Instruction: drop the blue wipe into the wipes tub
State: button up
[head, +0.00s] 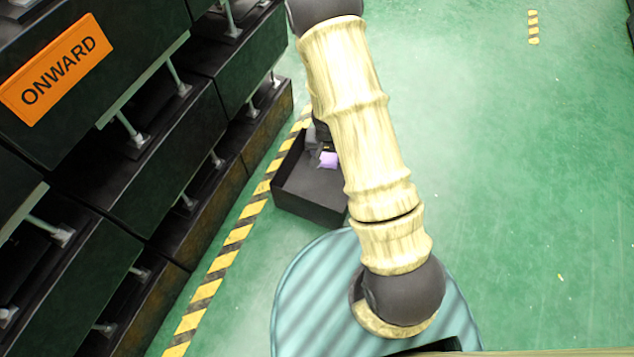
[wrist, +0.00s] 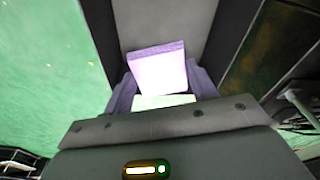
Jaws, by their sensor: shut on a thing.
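My gripper (wrist: 163,88) has purple fingers and is shut on a pale lavender-white block, the wipe (wrist: 158,70), which looks washed out rather than clearly blue. The wipes tub (head: 312,205) is a dark, open-topped box on the floor, left of my arm in the head view. In the wrist view the tub's grey inside (wrist: 165,25) lies beyond the wipe. A lavender patch shows over the tub opening in the head view, at the end of my arm. My arm hides part of the tub's right side. The wipe's height above the tub floor is unclear.
Dark shelving (head: 150,150) with an orange ONWARD sign (head: 55,70) stands along the left. A yellow-black floor stripe (head: 238,236) runs between it and the tub. The green floor (head: 520,180) to the right is clear.

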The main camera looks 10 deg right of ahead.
jog(key=o, duration=1.1)
notch_tip(320, 180, up, 17)
jog(key=s+a+p, duration=0.1)
jog(key=s+p, duration=0.1)
jog(key=p, duration=0.9)
jog(key=shift+s, duration=0.35)
jog(key=shift+r, duration=0.1)
